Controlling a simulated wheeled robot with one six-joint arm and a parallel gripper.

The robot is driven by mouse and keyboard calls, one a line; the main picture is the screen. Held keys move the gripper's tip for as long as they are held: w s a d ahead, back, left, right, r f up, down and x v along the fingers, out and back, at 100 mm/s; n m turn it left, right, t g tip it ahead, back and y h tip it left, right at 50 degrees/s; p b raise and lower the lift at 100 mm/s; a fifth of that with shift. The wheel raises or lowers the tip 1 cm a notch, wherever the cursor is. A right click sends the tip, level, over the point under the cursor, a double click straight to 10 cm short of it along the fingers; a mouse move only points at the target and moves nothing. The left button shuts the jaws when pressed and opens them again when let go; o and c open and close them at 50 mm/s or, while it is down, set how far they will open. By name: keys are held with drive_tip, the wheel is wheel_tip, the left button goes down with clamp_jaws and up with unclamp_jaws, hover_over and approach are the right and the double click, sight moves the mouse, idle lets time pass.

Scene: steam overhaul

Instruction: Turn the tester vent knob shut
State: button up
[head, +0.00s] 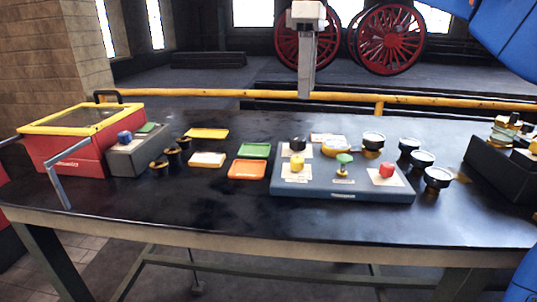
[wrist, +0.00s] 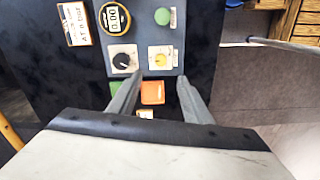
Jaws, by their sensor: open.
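The tester is a dark blue-grey box (head: 330,191) on the bench. Its top carries a black knob (head: 297,144), a yellow knob (head: 297,165), a green knob (head: 344,158), a red knob (head: 387,170) and a yellow-rimmed gauge (head: 335,150). I cannot read which knob is labelled vent. In the wrist view the black knob (wrist: 122,61) and yellow knob (wrist: 160,60) sit on pale plates, just beyond the fingertips. The green knob (wrist: 162,16) and gauge (wrist: 114,18) are farther up. My gripper (head: 305,95) is open and empty, above the bench; its fingers (wrist: 159,78) point down, apart from the knobs.
Green (head: 254,150) and orange (head: 247,169) trays lie left of the tester. Several black-and-white round parts (head: 422,160) stand to its right. A red case (head: 72,150) is at the left, a dark bin (head: 500,168) at the right. A yellow rail (head: 250,94) runs behind.

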sight(298, 159)
drive_tip(key=f, duration=1.1)
drive_tip(key=a+f, duration=0.1)
drive_tip(key=f, duration=0.5)
drive_tip(key=shift+s+f, duration=0.1)
drive_tip(key=shift+f, duration=0.1)
drive_tip(key=c, duration=1.1)
